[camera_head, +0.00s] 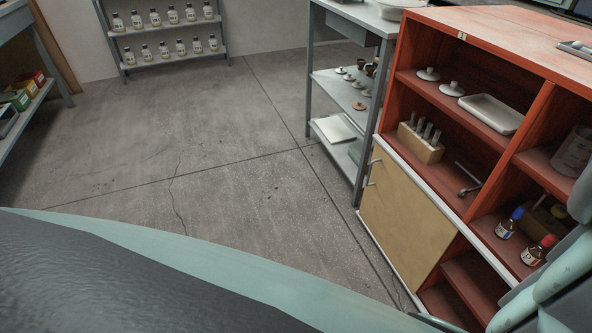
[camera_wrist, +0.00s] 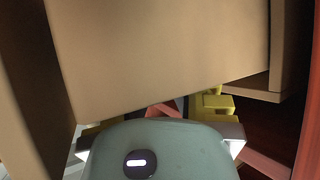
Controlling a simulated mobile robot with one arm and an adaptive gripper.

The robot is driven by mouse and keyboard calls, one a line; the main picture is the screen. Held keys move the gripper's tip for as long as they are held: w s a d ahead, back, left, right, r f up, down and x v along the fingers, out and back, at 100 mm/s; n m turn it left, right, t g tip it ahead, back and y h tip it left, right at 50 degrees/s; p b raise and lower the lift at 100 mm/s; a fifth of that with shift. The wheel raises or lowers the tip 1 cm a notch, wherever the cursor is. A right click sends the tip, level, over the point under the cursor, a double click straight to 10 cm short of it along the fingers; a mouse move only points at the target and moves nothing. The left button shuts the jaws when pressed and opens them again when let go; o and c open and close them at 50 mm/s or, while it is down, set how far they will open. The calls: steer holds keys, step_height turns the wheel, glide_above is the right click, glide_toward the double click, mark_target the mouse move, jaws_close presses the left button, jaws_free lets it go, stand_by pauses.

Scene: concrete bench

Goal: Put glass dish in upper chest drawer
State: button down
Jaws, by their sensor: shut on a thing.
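In the wrist view my gripper (camera_wrist: 160,112) has its yellow fingers spread to either side, beyond the pale green housing. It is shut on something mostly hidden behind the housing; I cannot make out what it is. A small grey and red patch shows between the fingers. A large beige panel (camera_wrist: 165,50) fills the view just beyond the fingers; I cannot tell whether it is part of the chest drawer. I cannot identify the glass dish in either view. In the head view the gripper is out of sight.
A red shelf unit (camera_head: 545,85) stands at the right, holding a white tray (camera_head: 482,112), a vial block (camera_head: 420,143) and bottles (camera_head: 510,222). Its beige door (camera_head: 405,215) is below. A grey rack (camera_head: 335,93) stands beside it. The floor (camera_head: 220,130) is clear.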

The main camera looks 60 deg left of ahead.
steer(key=shift+f, duration=0.3)
steer(key=c, duration=1.4)
jaws_free()
steer(key=shift+d, duration=0.1)
steer(key=shift+c, duration=0.2)
steer(key=o, duration=0.3)
steer(key=shift+f, duration=0.1)
steer(key=shift+o, duration=0.2)
steer(key=shift+r, duration=0.35)
steer(key=p+v, duration=0.2)
steer(key=v, duration=1)
steer(key=shift+r, duration=0.4)
